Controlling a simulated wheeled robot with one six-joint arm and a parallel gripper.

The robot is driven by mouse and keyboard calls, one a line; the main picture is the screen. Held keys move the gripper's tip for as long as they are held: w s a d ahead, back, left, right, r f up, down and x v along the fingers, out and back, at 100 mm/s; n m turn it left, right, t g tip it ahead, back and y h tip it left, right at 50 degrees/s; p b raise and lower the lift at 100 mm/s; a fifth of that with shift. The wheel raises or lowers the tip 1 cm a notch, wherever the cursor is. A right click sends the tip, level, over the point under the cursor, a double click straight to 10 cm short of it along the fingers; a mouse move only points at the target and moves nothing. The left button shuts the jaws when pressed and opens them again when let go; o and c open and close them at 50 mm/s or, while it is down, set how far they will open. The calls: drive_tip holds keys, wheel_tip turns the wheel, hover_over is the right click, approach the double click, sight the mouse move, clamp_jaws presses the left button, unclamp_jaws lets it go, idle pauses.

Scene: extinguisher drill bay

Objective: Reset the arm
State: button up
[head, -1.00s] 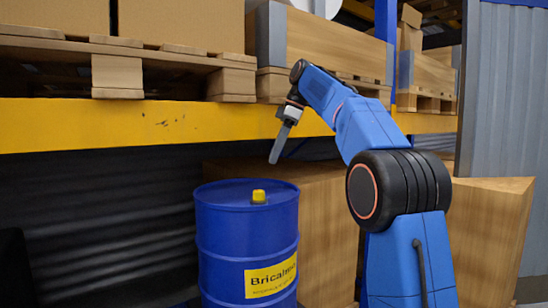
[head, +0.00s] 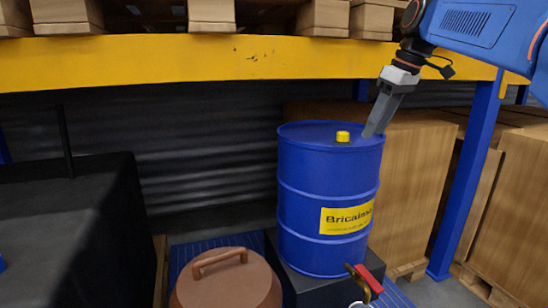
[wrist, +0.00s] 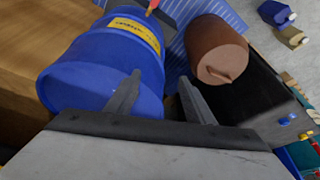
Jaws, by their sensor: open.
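My gripper (head: 372,131) hangs from my blue arm at the upper right of the head view, pointing down. Its fingertips appear by the right side of the top of a blue drum (head: 310,180); I cannot tell whether they touch it. In the wrist view my gripper (wrist: 160,82) shows two fingers apart with nothing held between them. The drum (wrist: 92,70) fills the left of that view. It has a yellow cap (head: 342,136) on top and a yellow label (head: 346,219).
A brown lidded container (head: 228,282) stands left of the drum, near a black-covered table (head: 70,230). A red-handled tap (head: 368,280) is low in front. A yellow shelf beam (head: 200,58) runs behind. Cardboard boxes (head: 420,180) and a blue post (head: 468,180) stand at right.

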drive_tip(key=s+d+f+m+t+h, duration=0.2)
drive_tip(key=s+f+m, duration=0.6)
drive_tip(key=s+f, duration=2.1)
wheel_tip(320, 180, down, 3)
drive_tip(key=shift+d+m+h, duration=0.4)
